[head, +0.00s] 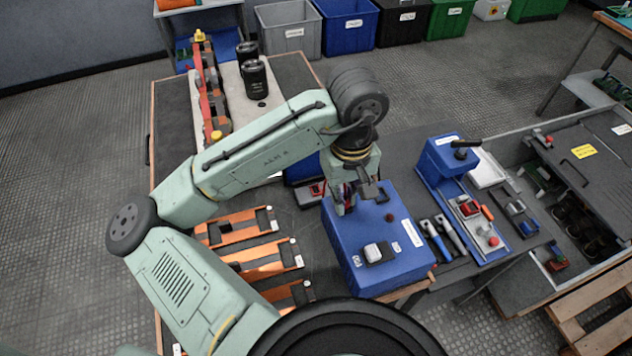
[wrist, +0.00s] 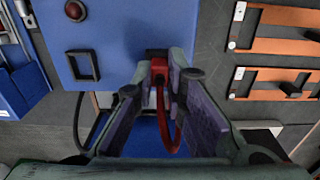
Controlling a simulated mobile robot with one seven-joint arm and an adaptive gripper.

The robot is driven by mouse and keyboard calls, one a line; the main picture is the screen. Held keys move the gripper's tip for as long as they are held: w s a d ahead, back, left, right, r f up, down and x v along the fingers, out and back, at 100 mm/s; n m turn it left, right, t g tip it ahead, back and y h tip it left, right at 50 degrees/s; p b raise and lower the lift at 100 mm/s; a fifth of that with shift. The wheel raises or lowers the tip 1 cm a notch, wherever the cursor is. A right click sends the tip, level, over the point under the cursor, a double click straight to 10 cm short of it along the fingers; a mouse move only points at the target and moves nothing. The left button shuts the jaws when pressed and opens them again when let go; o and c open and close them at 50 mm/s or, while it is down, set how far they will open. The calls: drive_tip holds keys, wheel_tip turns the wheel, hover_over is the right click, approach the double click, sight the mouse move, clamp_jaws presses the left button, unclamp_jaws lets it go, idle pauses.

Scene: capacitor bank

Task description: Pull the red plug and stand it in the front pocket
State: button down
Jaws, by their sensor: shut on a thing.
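The red plug (wrist: 160,74) is between the two fingertips of my gripper (wrist: 161,68) in the wrist view, and my gripper is shut on it. A red cable (wrist: 172,130) loops from the plug back between the fingers. In the head view my gripper (head: 345,204) is at the left part of the large blue box (head: 335,240), pointing down. The blue box also shows in the wrist view (wrist: 110,50), right behind the fingertips. I cannot tell whether the plug is still seated in a socket. I cannot make out the front pocket for certain.
The box top carries a pale switch (head: 374,252) and a dark red knob (head: 389,217). Orange busbars (head: 262,250) lie left of it. A blue tray (head: 466,215) with small parts and two dark-handled tools (head: 442,237) are at its right. Black capacitors (head: 256,80) stand behind.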

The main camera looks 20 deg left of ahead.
drive_tip(key=shift+s+d+f, duration=0.1)
drive_tip(key=shift+s+f, duration=0.1)
drive_tip(key=shift+f, duration=0.3)
drive_tip(key=c, duration=1.8)
unclamp_jaws()
drive_tip(key=shift+o, duration=1.2)
drive_tip(key=shift+w+f, duration=0.1)
drive_tip(key=shift+f, duration=0.05)
wheel_tip(320, 180, up, 12)
drive_tip(key=shift+r, duration=0.2)
drive_tip(key=shift+w, duration=0.1)
